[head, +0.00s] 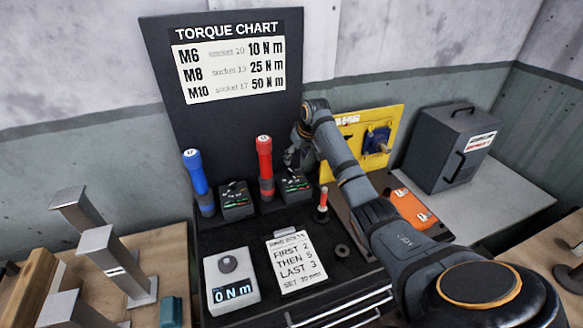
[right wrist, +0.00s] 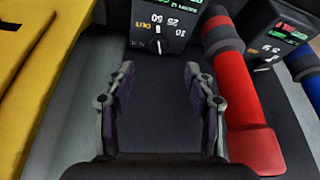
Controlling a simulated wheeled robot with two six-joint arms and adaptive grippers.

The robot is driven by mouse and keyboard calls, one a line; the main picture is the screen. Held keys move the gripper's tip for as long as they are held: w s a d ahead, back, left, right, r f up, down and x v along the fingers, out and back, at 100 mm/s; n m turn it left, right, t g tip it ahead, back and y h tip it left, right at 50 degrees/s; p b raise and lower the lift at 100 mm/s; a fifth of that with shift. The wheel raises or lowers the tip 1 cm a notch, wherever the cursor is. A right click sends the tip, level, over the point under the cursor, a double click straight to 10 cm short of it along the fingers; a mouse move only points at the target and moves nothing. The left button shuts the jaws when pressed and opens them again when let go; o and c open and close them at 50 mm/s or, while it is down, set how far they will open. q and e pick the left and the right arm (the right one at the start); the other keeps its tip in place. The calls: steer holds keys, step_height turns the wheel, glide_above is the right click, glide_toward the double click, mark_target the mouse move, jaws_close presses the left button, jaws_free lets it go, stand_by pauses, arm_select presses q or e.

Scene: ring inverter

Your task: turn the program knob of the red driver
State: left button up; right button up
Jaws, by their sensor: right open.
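The red driver (head: 265,158) stands upright at the back of the black bench top. Beside it on the right is its black program box (head: 296,186) with lit green and red marks. In the right wrist view the box's program knob (right wrist: 159,43) has a white pointer, with numbers 50, 25 and 10 around it. The red driver (right wrist: 240,105) also shows there, right of the fingers. My right gripper (head: 291,157) is open and empty, above the box. In its wrist view the two fingers (right wrist: 158,100) are apart, with the knob beyond their tips, not touched. My left gripper is out of view.
A blue driver (head: 196,175) and its box (head: 236,200) stand left of the red one. A torque chart (head: 232,62) rises behind. A torque meter (head: 231,280) and note card (head: 296,262) lie in front. A yellow panel (head: 400,120) stands at right.

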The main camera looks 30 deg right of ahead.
glide_above(291, 170)
steer(key=s, duration=0.2)
step_height(291, 170, down, 4)
steer(key=shift+s+a+f, duration=0.1)
steer(key=x, duration=0.2)
steer(key=shift+f+p, duration=0.3)
steer(key=shift+f, duration=0.1)
steer(key=shift+w+f, duration=0.2)
steer(key=shift+f, duration=0.25)
steer(key=shift+w+f, duration=0.1)
jaws_close()
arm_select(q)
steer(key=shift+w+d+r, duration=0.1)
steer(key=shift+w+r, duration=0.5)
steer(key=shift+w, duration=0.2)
